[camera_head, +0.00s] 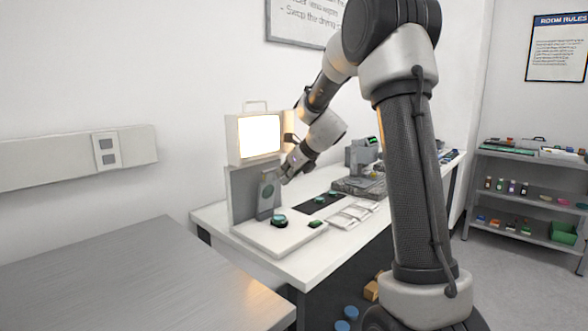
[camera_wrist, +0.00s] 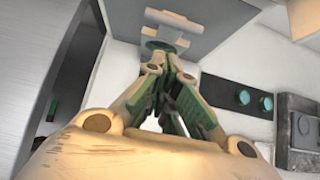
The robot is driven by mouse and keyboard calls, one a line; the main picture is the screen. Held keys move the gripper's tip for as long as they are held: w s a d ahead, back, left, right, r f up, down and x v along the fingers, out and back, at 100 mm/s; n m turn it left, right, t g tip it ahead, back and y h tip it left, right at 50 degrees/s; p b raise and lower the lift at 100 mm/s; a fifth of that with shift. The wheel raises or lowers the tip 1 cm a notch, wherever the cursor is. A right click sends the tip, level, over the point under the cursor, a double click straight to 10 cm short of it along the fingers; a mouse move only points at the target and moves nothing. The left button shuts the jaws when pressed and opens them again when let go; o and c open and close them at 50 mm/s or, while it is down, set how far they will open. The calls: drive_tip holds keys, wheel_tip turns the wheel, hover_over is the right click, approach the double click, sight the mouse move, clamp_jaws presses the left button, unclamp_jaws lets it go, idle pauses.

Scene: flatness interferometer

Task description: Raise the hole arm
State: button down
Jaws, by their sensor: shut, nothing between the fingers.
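The interferometer stands on the white bench, with a bright lit screen (camera_head: 260,136) above a grey upright housing (camera_head: 241,194). A grey plate with a round greenish spot (camera_head: 268,188) is on its front; it looks like the hole arm, though I cannot be sure. My gripper (camera_head: 286,178) is right in front of this plate, near its upper right. In the wrist view my gripper (camera_wrist: 168,64) is shut and empty, its fingertips close to a pale bracket-like part (camera_wrist: 186,22) under a grey panel. I cannot tell whether they touch it.
A dark green-topped round piece (camera_head: 278,220) sits on the white base, with a dark mat (camera_head: 320,204) and pale packets (camera_head: 352,214) to the right. A grey instrument (camera_head: 361,156) stands behind. A grey table (camera_head: 130,280) is at front left.

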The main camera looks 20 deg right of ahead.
drive_tip(key=w, duration=0.1)
drive_tip(key=w+a, duration=0.1)
drive_tip(key=w, duration=0.1)
drive_tip(key=shift+a+r, duration=0.1)
drive_tip(key=shift+a, duration=0.05)
